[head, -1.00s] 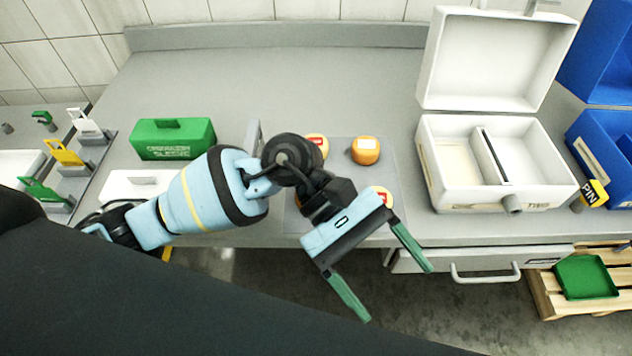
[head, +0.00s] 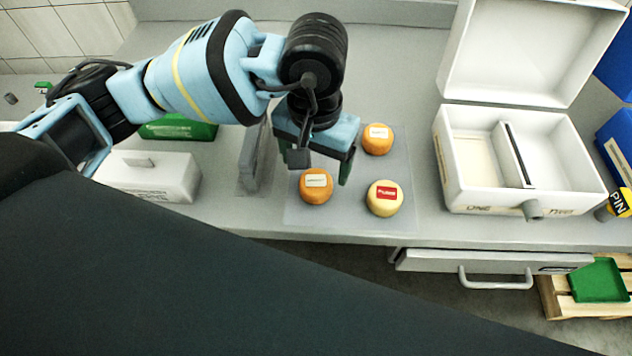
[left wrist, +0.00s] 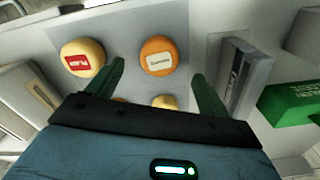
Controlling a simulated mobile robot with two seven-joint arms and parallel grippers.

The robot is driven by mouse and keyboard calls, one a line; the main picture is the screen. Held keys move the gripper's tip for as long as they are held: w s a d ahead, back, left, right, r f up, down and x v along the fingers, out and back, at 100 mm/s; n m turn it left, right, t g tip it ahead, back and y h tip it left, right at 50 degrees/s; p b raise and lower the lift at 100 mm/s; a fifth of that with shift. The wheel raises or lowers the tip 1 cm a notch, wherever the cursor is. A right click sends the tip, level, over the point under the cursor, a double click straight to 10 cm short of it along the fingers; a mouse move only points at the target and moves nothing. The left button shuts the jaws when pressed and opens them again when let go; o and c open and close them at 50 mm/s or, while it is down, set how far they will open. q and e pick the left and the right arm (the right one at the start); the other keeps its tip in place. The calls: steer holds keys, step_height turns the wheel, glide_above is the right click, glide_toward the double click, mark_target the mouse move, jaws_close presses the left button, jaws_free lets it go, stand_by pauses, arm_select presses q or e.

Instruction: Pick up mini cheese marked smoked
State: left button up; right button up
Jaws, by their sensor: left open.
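Small cheese wheels sit on a grey mat (head: 405,222). The near-left one is orange with a white label (head: 316,188); the left wrist view also shows this orange cheese (left wrist: 158,57), its dark lettering too small to read surely. To its right is a pale cheese with a red label (head: 385,202), also in the left wrist view (left wrist: 83,58). Another orange, white-labelled cheese (head: 378,141) is farther back. My left gripper (head: 314,172) is open and empty above the mat, its green fingers pointing toward the near-left orange cheese. Another cheese (left wrist: 165,102) is partly hidden by the gripper.
An open white box (head: 480,200) with a divider stands right of the mat. A grey upright piece (head: 250,165), a white block (head: 150,178) and a green block (head: 180,128) stand left. A drawer handle (head: 495,283) projects below the counter's front edge.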

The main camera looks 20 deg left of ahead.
mark_target(315, 181)
arm_select(q)
steer(key=shift+f+p, duration=0.4)
steer(key=shift+f, duration=2.85)
steer(key=c, duration=1.1)
